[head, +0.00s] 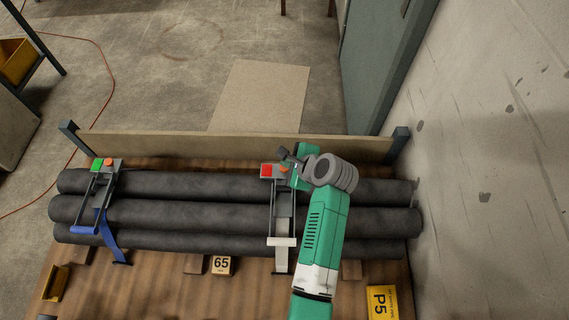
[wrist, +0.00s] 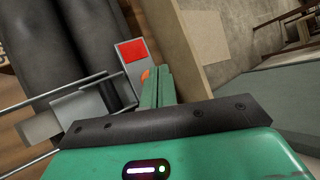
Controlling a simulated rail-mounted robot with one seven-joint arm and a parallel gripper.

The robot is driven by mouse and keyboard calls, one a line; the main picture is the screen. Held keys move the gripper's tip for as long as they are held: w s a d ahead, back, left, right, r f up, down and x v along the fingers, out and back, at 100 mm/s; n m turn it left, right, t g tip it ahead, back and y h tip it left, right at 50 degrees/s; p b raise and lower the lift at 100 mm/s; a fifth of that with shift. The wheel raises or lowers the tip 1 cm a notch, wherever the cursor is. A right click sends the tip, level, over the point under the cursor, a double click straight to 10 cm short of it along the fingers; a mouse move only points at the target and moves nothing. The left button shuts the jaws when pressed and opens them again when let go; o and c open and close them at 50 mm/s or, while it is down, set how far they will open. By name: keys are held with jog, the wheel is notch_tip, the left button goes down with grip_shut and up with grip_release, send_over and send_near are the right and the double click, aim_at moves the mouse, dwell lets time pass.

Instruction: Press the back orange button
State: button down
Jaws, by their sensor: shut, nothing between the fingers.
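Two strap fasteners lie across the black pipes. The right one has a red square (head: 267,170) and a small orange button (head: 284,169) beside it. The left one has a green square (head: 97,164) and an orange button (head: 109,162). My gripper (head: 293,173) is at the right fastener, just right of its orange button. In the wrist view the shut green fingers (wrist: 157,78) are empty, and the red square (wrist: 133,51) is just beyond them. The orange button (wrist: 146,76) shows beside the fingers, partly hidden. I cannot tell whether they touch it.
Three black pipes (head: 170,211) lie on a wooden deck, with a low board (head: 220,145) behind them. A white-handled strap (head: 282,242) and a blue strap (head: 108,235) cross the pipes. A concrete wall (head: 490,150) stands at the right.

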aim_at(287, 170)
jog(key=shift+r, duration=0.1)
notch_tip(287, 170, up, 5)
jog(key=p, duration=0.6)
dwell(0.8)
